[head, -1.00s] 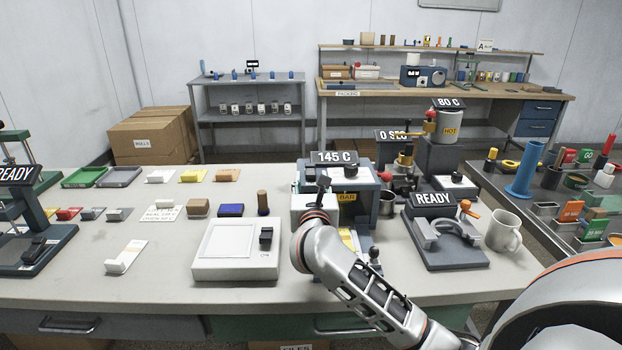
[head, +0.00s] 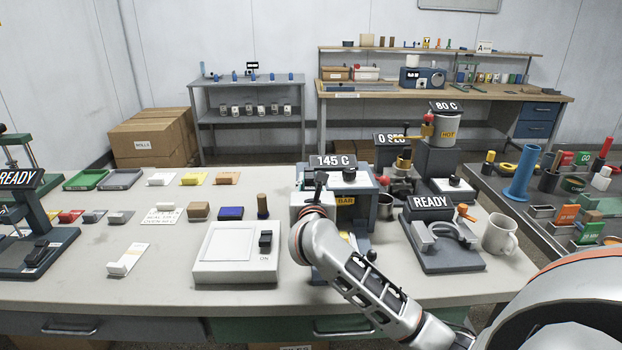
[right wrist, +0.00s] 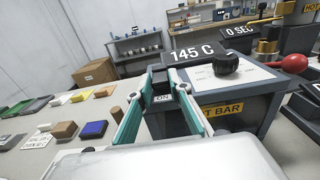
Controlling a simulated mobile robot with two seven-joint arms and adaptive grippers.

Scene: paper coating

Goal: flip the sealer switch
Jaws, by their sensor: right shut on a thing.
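The sealer is the dark HOT BAR box (head: 358,205) under a 145 C sign (head: 333,161) in the middle of the bench. It also shows in the right wrist view (right wrist: 250,108), with a black round knob on its pale top. A small black switch (right wrist: 162,90) with an ON label stands at the box's left side. My right gripper (right wrist: 165,84) has its teal fingers on either side of this switch, shut on it. In the head view my right gripper (head: 316,192) is at the box's left front, and my wrist hides part of the box. My left gripper is not in view.
A white panel (head: 215,268) with its own black ON switch lies left of my right arm. A READY clamp stand (head: 445,255) and a white mug (head: 500,234) stand to the right. Small blocks and trays sit on the left bench. The front left of the bench is mostly clear.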

